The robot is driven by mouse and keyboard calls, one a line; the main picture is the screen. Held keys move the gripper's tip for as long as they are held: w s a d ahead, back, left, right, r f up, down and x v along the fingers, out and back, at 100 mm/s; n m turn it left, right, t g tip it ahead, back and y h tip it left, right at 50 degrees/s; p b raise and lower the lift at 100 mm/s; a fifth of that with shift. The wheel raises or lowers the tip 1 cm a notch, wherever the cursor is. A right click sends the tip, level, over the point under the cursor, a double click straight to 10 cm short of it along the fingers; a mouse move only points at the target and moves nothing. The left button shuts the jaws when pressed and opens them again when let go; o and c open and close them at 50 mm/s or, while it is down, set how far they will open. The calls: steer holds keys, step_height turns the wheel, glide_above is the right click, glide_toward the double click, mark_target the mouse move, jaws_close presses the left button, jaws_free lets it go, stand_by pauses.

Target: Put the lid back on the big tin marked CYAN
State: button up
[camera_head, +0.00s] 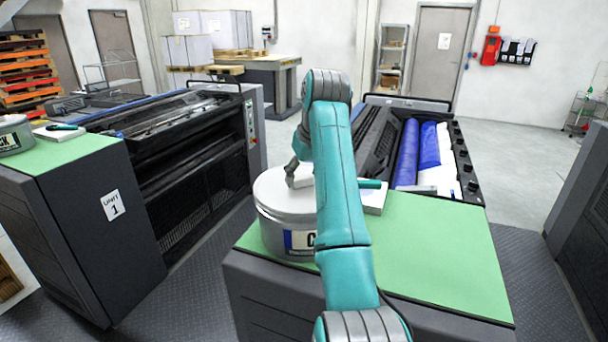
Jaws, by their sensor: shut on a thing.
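The big tin (268,227) is a round grey metal can on the green top of the near unit.
The green mat (440,245) is clear to the right of the tin. A white pad with a teal-green tool (371,184) lies behind my arm. Blue rollers (407,152) are in the machine beyond. Another tin (14,137) stands on the unit marked 1 at left.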

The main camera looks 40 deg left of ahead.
steer(key=o, duration=1.3)
steer(key=shift+c, duration=0.2)
steer(key=shift+o, duration=0.9)
steer(key=shift+r, duration=3.5)
